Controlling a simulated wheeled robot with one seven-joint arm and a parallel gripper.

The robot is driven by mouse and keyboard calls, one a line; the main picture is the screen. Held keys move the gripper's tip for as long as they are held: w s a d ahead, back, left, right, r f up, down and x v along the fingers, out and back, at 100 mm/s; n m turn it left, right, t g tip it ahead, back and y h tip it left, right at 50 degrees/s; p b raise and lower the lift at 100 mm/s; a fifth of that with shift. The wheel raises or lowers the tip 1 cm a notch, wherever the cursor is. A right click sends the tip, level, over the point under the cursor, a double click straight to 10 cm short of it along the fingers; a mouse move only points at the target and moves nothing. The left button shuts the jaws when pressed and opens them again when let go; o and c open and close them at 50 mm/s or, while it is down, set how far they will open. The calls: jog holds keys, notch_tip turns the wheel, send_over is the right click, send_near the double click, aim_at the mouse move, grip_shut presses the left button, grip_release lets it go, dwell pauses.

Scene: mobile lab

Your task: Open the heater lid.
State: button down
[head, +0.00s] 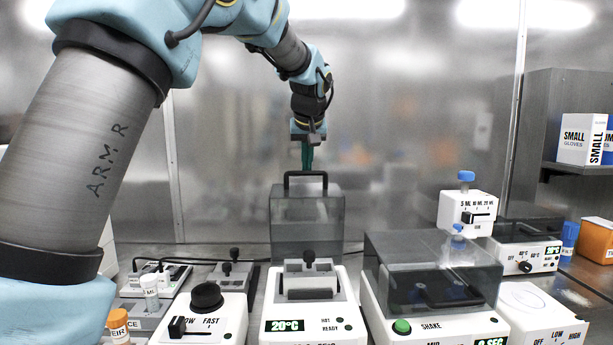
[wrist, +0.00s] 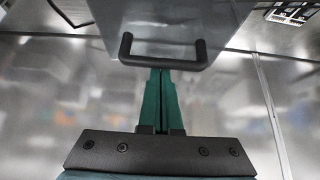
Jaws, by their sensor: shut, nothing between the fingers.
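The heater (head: 318,322) stands in the middle of the bench with a 20°C display and a grey block with a black knob on top. Its smoky see-through lid (head: 322,222) stands upright at the back of the heater, raised off the block. The black lid handle (head: 305,175) is on the lid's top edge. My gripper (head: 307,165), with green fingers, is shut and empty, pointing down right at the handle. In the wrist view the lid (wrist: 175,22) and its handle (wrist: 165,60) lie just beyond the closed fingertips (wrist: 160,72). I cannot tell whether they touch.
A shaker (head: 432,322) with a smoky lid stands close on the right, with a bottle-top dispenser (head: 467,210) behind it.

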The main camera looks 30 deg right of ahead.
aim_at(308, 195)
jog(key=shift+s+a+f+t+b, duration=0.15)
jog(key=shift+s+b, duration=0.25)
jog(key=shift+b, duration=0.2)
jog(key=shift+s+a+f+t+b, duration=0.15)
jog(key=shift+s+b, duration=0.2)
jog(key=shift+b, duration=0.25)
jog(key=shift+h, duration=0.3)
jog(key=s+b, duration=0.1)
jog(key=s+a+b, duration=0.1)
jog(key=s+r+b, duration=0.1)
jog(key=shift+s+a, duration=0.2)
jog(key=shift+a, duration=0.2)
jog(key=shift+r, duration=0.2)
